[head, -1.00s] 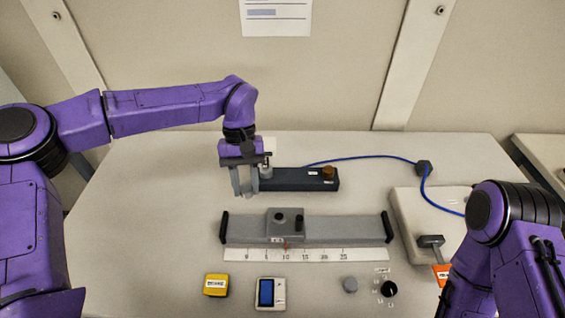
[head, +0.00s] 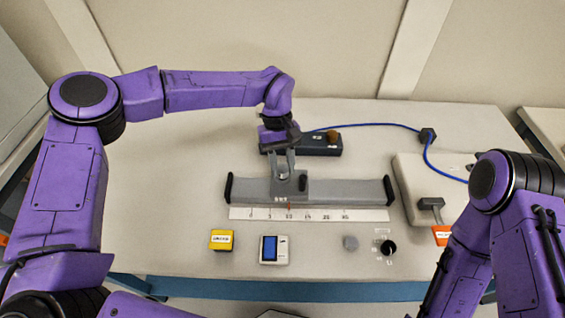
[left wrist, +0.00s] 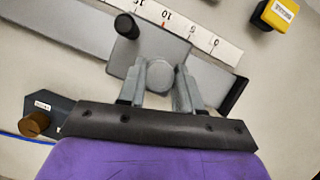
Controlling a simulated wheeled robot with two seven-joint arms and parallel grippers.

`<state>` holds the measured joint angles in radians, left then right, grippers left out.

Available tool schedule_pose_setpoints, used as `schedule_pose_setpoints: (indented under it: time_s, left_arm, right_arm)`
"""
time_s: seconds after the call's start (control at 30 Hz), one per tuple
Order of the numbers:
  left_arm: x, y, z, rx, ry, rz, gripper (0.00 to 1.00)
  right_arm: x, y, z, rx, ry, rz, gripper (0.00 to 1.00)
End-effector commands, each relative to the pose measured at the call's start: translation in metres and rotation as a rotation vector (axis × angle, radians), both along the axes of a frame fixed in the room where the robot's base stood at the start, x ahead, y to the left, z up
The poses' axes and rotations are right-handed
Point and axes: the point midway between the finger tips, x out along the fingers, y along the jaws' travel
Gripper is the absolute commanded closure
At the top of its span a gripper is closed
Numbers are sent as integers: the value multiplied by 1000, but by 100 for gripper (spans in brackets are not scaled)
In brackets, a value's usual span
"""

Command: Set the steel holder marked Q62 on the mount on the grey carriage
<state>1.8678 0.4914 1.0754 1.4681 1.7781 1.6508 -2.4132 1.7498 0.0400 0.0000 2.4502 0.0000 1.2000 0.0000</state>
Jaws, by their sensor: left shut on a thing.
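My left gripper (head: 283,170) is over the grey carriage (head: 303,193), pointing down. In the left wrist view its two fingers are shut on a grey round-topped piece, the steel holder (left wrist: 160,78). The holder is over the part of the carriage (left wrist: 172,45) beside its black knob (left wrist: 126,25). The fingers hide the mount, and I cannot tell whether the holder touches it. No Q62 mark is readable. My right gripper is not in view; only my right arm shows at the right.
The carriage rides on a long grey rail (head: 350,190) with a scale strip (head: 350,214) in front. A blue cable (head: 375,124) runs at the back.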

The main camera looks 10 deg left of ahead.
Motion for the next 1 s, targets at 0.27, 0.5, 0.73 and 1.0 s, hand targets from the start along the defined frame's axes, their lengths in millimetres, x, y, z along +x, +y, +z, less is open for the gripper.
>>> schedule_pose_setpoints:
  time_s: [0.27,0.5,0.73,1.0]
  left_arm:
    - [0,0,-4,0,-1,-1,96]
    - [0,0,-4,0,-1,-1,96]
    - [0,0,-6,0,-1,0,96]
    - [0,0,-10,0,-1,0,96]
  right_arm:
    - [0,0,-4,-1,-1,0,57]
    - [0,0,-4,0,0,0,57]
    - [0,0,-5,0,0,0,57]
    - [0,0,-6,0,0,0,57]
